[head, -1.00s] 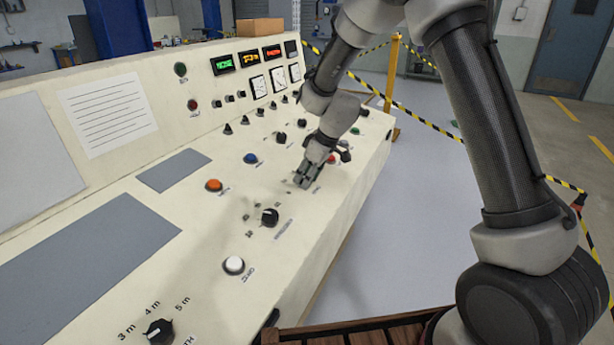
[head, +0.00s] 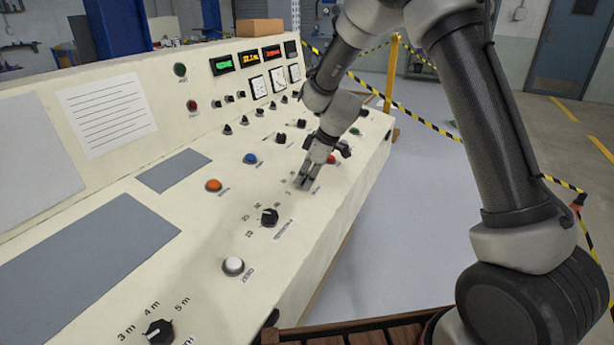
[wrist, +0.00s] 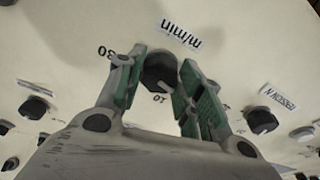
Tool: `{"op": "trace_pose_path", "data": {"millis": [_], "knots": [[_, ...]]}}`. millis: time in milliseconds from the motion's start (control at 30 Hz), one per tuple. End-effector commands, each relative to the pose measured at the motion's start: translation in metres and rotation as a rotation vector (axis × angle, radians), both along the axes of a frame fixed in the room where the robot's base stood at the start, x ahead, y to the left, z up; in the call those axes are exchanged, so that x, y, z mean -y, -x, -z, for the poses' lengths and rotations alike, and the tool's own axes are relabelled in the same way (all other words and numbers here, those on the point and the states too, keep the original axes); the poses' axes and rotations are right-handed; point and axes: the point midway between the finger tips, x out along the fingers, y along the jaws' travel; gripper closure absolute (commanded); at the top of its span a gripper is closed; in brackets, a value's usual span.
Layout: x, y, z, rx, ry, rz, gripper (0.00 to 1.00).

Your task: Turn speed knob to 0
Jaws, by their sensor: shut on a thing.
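The speed knob (wrist: 160,72) is a round black knob on the cream panel, with an upside-down "m/min" label beside it in the wrist view. A "30" mark is on its left and a "10" mark just below it. Its pale pointer line appears to face the "10". My gripper (wrist: 161,66) has its green-padded fingers on both sides of the knob, shut on it. In the head view my gripper (head: 308,180) reaches down to the panel near its front edge and hides the knob.
On the cream console (head: 200,262), another black knob (head: 270,217), a white button (head: 233,266) and an orange button (head: 213,186) sit nearer. A red button (head: 331,158) is close behind my gripper. Several small knobs and lit displays (head: 249,59) are farther back.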

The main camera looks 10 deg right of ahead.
Motion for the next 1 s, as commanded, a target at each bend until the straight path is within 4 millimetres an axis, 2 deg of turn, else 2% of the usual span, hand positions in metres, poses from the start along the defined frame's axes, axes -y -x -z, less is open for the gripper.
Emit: {"op": "trace_pose_path", "data": {"millis": [33, 133, 433, 533, 667, 1000], "knots": [[0.000, 0.000, 0.000, 0.000, 0.001, -0.001, 0.60], [0.000, 0.000, 0.000, 0.000, 0.001, -0.001, 0.42], [0.000, 0.000, 0.000, 0.001, 0.000, 0.000, 0.42], [0.002, 0.001, -0.006, 0.002, 0.000, 0.001, 0.42], [0.009, 0.004, -0.025, 0.004, -0.002, 0.001, 0.42], [0.035, 0.018, -0.091, 0.003, 0.000, 0.001, 0.42]]}}
